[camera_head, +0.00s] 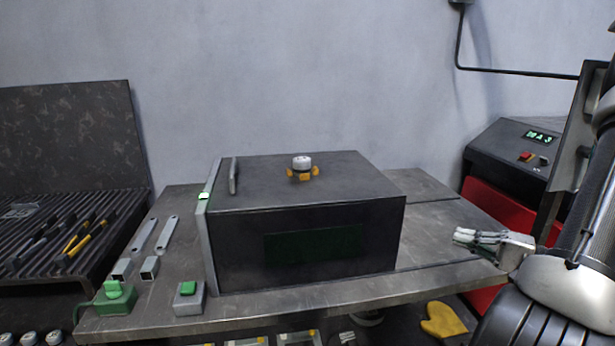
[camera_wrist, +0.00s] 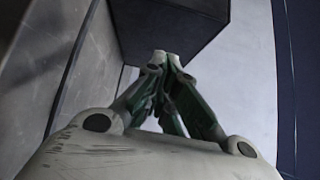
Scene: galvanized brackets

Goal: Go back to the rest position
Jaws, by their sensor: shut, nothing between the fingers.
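My gripper (camera_head: 466,238) is at the right side of the head view, over the right end of the grey metal table (camera_head: 345,296). It points left toward the dark box and is apart from it. In the wrist view my gripper (camera_wrist: 160,60) has its fingertips together with nothing between them. My arm comes in from the right edge of the head view.
A dark box (camera_head: 235,250) with a white-and-yellow knob (camera_head: 302,163) on top stands mid-table. Galvanized brackets (camera_head: 167,233) and green-topped blocks (camera_head: 188,298) lie left of it. A black console (camera_head: 510,160) and red panel (camera_head: 482,205) stand at right. A yellow glove (camera_head: 443,320) lies below.

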